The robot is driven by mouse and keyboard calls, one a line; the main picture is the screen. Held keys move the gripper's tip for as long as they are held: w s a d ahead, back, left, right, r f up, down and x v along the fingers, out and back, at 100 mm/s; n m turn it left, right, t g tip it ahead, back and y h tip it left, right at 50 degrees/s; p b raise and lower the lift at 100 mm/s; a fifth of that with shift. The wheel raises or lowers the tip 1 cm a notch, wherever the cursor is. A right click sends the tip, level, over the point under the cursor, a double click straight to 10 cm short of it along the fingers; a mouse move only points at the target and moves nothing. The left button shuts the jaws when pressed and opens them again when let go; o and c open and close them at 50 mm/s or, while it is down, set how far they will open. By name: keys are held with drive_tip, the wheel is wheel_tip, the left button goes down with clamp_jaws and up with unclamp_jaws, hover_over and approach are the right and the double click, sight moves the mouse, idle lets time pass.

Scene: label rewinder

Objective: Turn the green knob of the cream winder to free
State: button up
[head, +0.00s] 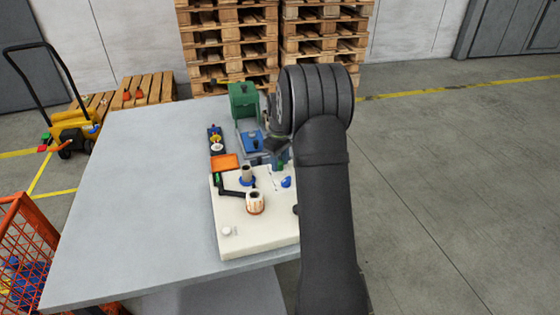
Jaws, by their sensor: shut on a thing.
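The cream winder (257,232) lies on the near right part of the grey table. It carries a copper-and-white roll (255,204), a grey post with a blue base (247,175), a black bent arm and a blue knob (286,182). My gripper (278,154) points down at the winder's far right corner, and my dark arm covers the winder's right edge. The green knob (280,166) shows as a small green patch just under my gripper. The gripper is shut on it; the fingertips and the knob's pointer are too small and covered to make out.
An orange tray (226,162) stands against the winder's far left edge. Behind it are a dark holder with small coloured parts (215,138) and a green and blue machine (244,101). The table's left half (130,205) is clear.

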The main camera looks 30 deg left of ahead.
drive_tip(key=m, duration=0.7)
drive_tip(key=shift+s+a, duration=0.1)
drive_tip(key=m, duration=0.6)
drive_tip(key=shift+a, duration=0.1)
drive_tip(key=shift+m, duration=0.4)
drive_tip(key=o, duration=1)
wheel_tip(320, 180, up, 18)
drive_tip(key=shift+f, duration=0.25)
wheel_tip(320, 180, down, 18)
drive_tip(key=shift+s+r, duration=0.1)
drive_tip(key=shift+r, duration=0.15)
idle(0.6)
